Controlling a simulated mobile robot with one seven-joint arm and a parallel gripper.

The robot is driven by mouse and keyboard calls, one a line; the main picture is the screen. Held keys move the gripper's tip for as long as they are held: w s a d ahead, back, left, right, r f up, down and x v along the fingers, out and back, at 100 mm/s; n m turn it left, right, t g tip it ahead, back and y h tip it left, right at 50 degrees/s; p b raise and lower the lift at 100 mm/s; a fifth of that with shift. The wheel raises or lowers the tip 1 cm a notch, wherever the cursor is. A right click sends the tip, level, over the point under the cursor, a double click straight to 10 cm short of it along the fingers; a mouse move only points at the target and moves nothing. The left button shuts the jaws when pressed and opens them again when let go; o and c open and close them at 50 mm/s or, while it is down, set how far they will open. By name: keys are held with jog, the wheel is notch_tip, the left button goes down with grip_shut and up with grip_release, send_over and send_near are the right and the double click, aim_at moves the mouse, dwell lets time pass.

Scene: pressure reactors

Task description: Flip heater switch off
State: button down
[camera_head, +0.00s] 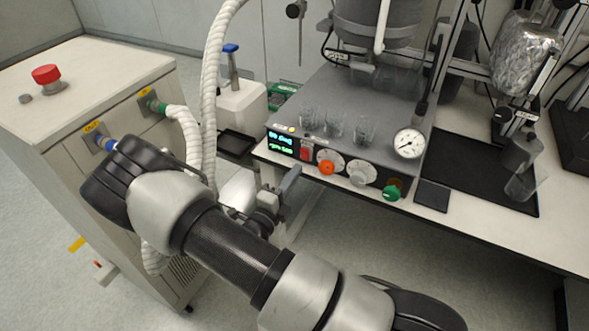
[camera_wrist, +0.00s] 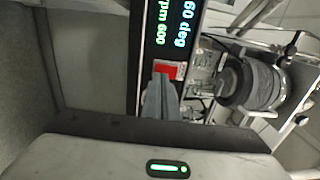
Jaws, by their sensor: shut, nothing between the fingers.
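The red heater switch (camera_head: 306,154) sits on the front panel, between the display (camera_head: 281,144) and the orange knob (camera_head: 326,167). In the wrist view the red switch (camera_wrist: 168,69) is just beyond the fingertips, beside the display (camera_wrist: 170,25) reading 60 deg and rpm 600. My gripper (camera_head: 291,175) is in front of and a little below the panel. Its fingers are shut and empty. In the wrist view the fingertips (camera_wrist: 160,80) overlap the edge of the switch; I cannot tell whether they touch it. The switch's position, on or off, is not clear.
A grey knob (camera_head: 362,175), a green knob (camera_head: 393,191) and a gauge (camera_head: 409,143) are to the right of the switch. Several glass beakers (camera_head: 335,128) stand above the panel. A cabinet (camera_head: 70,130) with white hoses (camera_head: 210,100) stands at the left.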

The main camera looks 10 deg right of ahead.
jog(key=v, duration=1)
jog(key=shift+s+a+f, duration=0.2)
jog(key=shift+s, duration=0.05)
jog(key=s+d+r+m+g+y+p, duration=0.15)
jog(key=s+d+r+m+g, duration=0.3)
jog(key=m, duration=0.45)
jog(key=s+d+r+m+g+p, duration=0.25)
jog(key=r+m+g, duration=0.25)
jog(key=r+m, duration=0.3)
jog(key=s+d+r+m+g+p, duration=0.1)
jog(key=s+d+r+m+g, duration=0.2)
jog(key=d+r+m+g, duration=0.35)
jog(key=s+a+r+m+t+y+p, duration=0.2)
jog(key=r+m+y, duration=0.3)
jog(key=r+m, duration=0.4)
jog(key=s+a+r+m+t+y+p, duration=0.3)
jog(key=s+r+m+t+y, duration=0.1)
jog(key=r+m, duration=0.6)
jog(key=shift+s+r+m+t+y, duration=0.25)
jog(key=shift+m+t+y, duration=0.35)
jog(key=shift+m, duration=1.25)
jog(key=shift+a, duration=0.1)
